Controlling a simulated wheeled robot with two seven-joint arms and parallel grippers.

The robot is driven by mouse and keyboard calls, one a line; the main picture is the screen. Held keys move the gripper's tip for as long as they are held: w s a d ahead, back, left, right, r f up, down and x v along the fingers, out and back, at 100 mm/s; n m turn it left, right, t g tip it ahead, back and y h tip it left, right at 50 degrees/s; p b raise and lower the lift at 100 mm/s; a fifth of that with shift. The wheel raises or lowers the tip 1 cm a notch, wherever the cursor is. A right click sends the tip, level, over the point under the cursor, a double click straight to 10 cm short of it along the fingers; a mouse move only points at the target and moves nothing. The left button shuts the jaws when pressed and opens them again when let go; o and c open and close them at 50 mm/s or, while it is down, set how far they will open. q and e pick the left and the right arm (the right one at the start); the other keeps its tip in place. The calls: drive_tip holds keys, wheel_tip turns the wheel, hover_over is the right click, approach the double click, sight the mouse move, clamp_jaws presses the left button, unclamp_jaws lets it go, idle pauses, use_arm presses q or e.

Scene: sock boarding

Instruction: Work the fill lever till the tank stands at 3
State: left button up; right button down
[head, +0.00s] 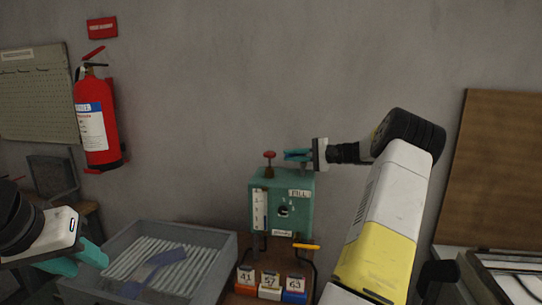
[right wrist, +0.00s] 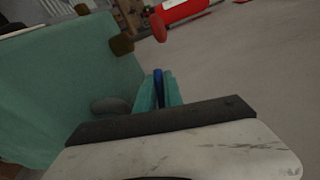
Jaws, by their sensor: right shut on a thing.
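The green tank (head: 298,222) stands on the bench against the wall, with a FILL label (head: 299,193) at its upper right. A white scale strip (head: 259,209) runs down its front left; the level is too small to read. My right gripper (head: 297,155) is just above the tank's top right, shut on the blue fill lever. The lever's blue handle (right wrist: 158,88) shows between the teal fingers in the right wrist view; the rest is hidden. My left gripper (head: 92,263) is at lower left, its teal fingers apart and empty, beside the grey tray.
A red knob (head: 269,155) rises from the tank's top left. An orange-handled lever (head: 306,247) sticks out below the tank. Numbered blocks (head: 269,287) stand in front. A grey tray (head: 222,258) holds a sock-like cloth (head: 158,268). A fire extinguisher (head: 93,130) hangs on the wall.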

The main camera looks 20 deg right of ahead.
drive_tip(key=c, duration=1.7)
unclamp_jaws()
drive_tip(key=shift+c, duration=0.2)
drive_tip(key=shift+s+d, duration=0.1)
drive_tip(key=v, duration=0.7)
drive_tip(key=shift+s+d, duration=0.2)
drive_tip(key=shift+d, duration=0.1)
